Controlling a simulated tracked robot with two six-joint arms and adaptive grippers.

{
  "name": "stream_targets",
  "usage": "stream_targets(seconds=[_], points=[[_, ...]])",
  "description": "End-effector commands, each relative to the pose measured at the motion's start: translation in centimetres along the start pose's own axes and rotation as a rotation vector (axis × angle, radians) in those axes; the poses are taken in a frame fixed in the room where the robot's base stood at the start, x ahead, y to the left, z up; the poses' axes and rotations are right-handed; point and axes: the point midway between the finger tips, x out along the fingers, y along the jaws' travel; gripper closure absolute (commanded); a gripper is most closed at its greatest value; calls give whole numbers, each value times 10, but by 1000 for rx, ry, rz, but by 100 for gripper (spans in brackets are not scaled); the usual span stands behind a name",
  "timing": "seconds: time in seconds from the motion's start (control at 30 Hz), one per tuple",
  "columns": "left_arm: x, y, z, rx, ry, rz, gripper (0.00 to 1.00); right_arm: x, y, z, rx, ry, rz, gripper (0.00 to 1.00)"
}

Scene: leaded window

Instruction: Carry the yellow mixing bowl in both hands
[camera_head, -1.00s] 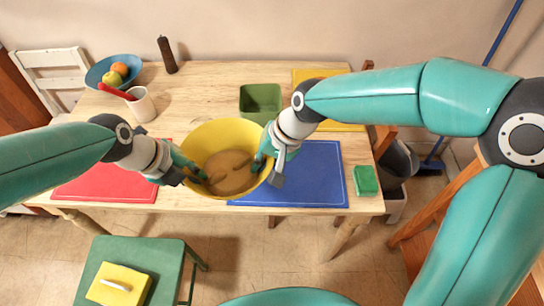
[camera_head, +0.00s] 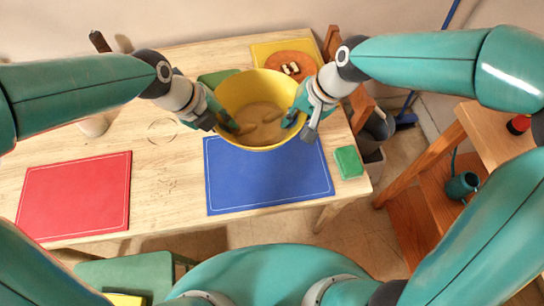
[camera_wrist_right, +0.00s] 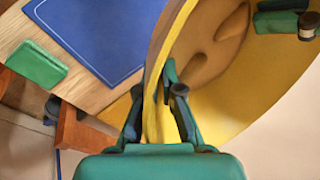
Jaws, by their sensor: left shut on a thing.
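The yellow mixing bowl (camera_head: 262,88) is in the head view, held between my two grippers, with brown contents inside. It appears raised above the table over the back edge of the blue mat (camera_head: 268,180). My left gripper (camera_head: 222,122) is shut on the bowl's left rim. My right gripper (camera_head: 298,118) is at the bowl's right rim. In the right wrist view the fingers of my right gripper (camera_wrist_right: 160,105) stand on either side of the bowl's wall (camera_wrist_right: 152,70), closed on it. The left gripper's fingertips inside the bowl are partly hidden.
A red mat (camera_head: 75,195) lies on the table (camera_head: 165,190) at left. A green sponge (camera_head: 348,162) sits right of the blue mat. Behind the bowl are a yellow mat (camera_head: 262,50) with an orange round board (camera_head: 305,62), and a partly hidden green container (camera_head: 215,77). A wooden shelf (camera_head: 440,200) stands at right.

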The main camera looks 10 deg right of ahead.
Motion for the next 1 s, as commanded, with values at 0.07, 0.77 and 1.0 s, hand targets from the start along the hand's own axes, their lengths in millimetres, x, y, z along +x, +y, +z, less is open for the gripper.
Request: stream_targets(seconds=[0.07, 0.77, 1.0], points=[[-2, 0, 4, -4, -11, -3, 100, 0, 4, 0, -1, -2, 7, 100], [17, 0, 0, -3, -10, -2, 100, 11, 19, -3, -1, -3, 8, 100], [54, 15, 0, -2, -10, -2, 100, 47, 37, -3, -1, -3, 8, 100]])
